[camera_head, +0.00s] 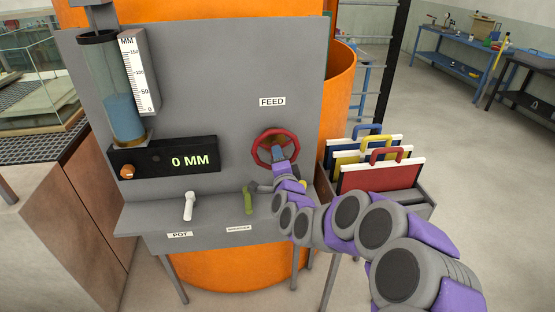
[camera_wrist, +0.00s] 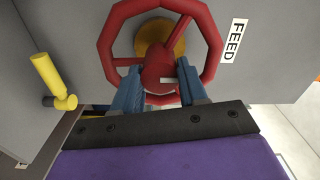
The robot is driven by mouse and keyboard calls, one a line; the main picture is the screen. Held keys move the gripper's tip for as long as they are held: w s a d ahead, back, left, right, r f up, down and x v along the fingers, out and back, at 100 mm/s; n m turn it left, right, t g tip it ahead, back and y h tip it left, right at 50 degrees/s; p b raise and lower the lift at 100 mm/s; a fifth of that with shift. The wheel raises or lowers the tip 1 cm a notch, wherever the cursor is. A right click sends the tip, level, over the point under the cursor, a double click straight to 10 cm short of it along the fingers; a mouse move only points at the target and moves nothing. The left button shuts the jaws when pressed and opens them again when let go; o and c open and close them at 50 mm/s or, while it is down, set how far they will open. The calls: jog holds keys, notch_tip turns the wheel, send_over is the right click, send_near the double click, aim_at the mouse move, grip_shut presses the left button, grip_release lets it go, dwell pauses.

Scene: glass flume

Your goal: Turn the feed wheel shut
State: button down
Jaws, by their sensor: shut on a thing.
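The red feed wheel (camera_head: 292,138) is mounted on the grey panel under the FEED label (camera_head: 272,102). In the wrist view the wheel (camera_wrist: 213,45) shows its spokes, red hub and a brass-coloured disc behind. My gripper (camera_head: 279,155) reaches the wheel from the lower right. In the wrist view the blue fingers of my gripper (camera_wrist: 160,80) stand on both sides of the hub, inside the rim, shut on the wheel. The fingers and the dark gripper plate hide the near part of the rim.
A white POT lever (camera_head: 188,206) and a green lever (camera_head: 249,200) stand on the ledge. A yellow lever (camera_wrist: 50,80) is near the wheel. A display (camera_head: 190,161) reads 0 MM beside a water tube (camera_head: 122,115). Coloured boards (camera_head: 380,176) stand in a rack at right.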

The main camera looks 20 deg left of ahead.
jog(key=shift+d+f, duration=0.1)
jog(key=shift+f, duration=0.35)
jog(key=c, duration=0.9)
grip_release()
jog(key=shift+d, duration=0.1)
jog(key=shift+o, duration=1.4)
jog(key=shift+d+r, duration=0.2)
jog(key=shift+r, duration=0.1)
jog(key=shift+s+a, duration=0.1)
jog(key=shift+a, duration=0.15)
